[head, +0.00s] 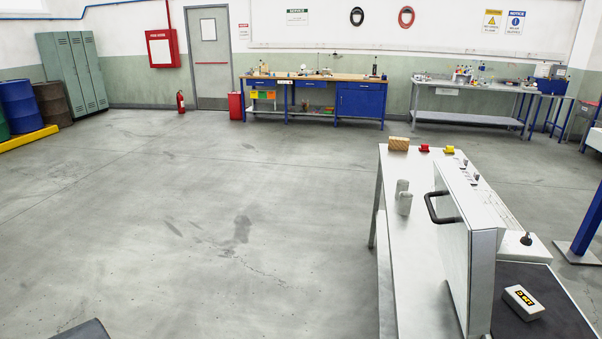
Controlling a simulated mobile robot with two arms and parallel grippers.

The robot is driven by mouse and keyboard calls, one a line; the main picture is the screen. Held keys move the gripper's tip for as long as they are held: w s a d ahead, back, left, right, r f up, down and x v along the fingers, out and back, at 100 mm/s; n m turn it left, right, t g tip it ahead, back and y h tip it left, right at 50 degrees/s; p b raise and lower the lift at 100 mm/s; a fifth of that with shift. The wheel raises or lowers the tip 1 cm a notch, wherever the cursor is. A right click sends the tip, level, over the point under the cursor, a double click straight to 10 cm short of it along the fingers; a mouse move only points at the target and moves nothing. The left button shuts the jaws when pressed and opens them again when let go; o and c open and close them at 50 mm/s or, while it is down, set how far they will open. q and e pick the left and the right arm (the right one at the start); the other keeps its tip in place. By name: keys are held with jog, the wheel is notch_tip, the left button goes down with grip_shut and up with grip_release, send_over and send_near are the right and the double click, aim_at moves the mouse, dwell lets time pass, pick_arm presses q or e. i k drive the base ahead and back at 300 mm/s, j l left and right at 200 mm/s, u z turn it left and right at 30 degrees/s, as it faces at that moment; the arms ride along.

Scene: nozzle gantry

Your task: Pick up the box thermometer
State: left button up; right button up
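A small white box with a black and yellow label (523,301) lies at the lower right on a dark mat (560,322). It may be the box thermometer; its label is too small to read surely. Nothing touches it from above. Neither of my grippers shows in the head view.
A metal table (412,275) carries an upright silver case with a black handle (470,250), left of the white box. The floor to the left is clear.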

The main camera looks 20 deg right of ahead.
aim_at(524, 304)
jog(key=z, duration=1.55)
